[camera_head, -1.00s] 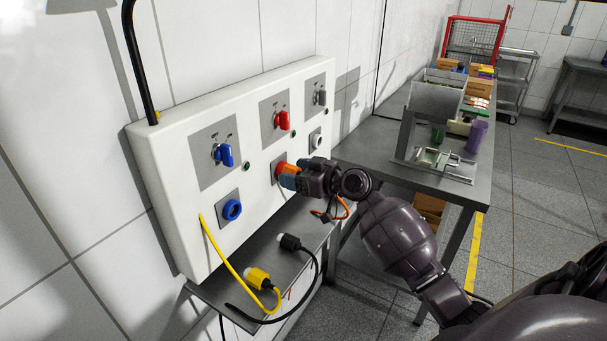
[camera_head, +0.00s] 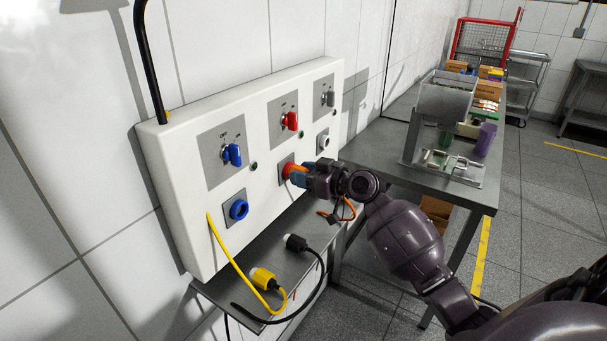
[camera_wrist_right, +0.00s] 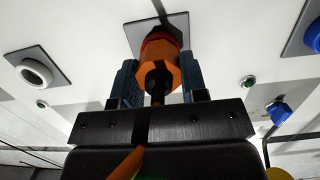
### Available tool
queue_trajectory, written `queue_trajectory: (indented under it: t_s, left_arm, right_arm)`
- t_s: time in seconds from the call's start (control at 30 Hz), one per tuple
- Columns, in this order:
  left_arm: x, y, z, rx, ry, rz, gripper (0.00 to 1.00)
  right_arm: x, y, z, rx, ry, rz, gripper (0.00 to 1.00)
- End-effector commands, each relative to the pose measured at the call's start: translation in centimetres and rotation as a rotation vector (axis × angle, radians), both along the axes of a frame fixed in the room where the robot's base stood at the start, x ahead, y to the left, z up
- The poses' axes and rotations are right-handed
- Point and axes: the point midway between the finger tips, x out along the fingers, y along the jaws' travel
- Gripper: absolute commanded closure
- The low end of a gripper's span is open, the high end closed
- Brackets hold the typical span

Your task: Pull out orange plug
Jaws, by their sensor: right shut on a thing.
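The orange plug (camera_wrist_right: 160,62) sits at the red socket (camera_head: 287,170) in the lower middle of the white panel. The wrist view shows a red ring at the plug's far end, against the socket plate; how deep the plug sits cannot be told. My right gripper (camera_wrist_right: 159,86) is shut on the plug, with one blue finger on each side. In the head view the plug (camera_head: 299,169) shows only as a small orange patch between the socket and my right gripper (camera_head: 308,175). An orange cable hangs below my right wrist. My left gripper is not in view.
The white panel (camera_head: 180,235) also carries a blue socket (camera_head: 238,209), a white socket (camera_head: 323,141) and blue, red and grey switches. A yellow plug (camera_head: 262,278) and a black plug (camera_head: 295,242) lie on the shelf below. A metal table (camera_head: 390,165) stands right of the panel.

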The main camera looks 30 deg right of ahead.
Motion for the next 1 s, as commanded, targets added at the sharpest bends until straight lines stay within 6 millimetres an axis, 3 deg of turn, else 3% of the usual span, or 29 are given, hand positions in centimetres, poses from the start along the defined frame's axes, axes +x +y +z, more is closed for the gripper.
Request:
queue_trajectory:
  t_s: [0.47,1.0]
  left_arm:
    - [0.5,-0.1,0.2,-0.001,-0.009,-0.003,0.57]
    - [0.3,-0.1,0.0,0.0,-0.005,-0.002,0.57]
  right_arm:
    - [-0.6,-0.3,0.0,0.0,0.0,-0.001,0.93]
    - [-2.9,-1.2,-0.1,-0.001,0.001,-0.001,0.93]
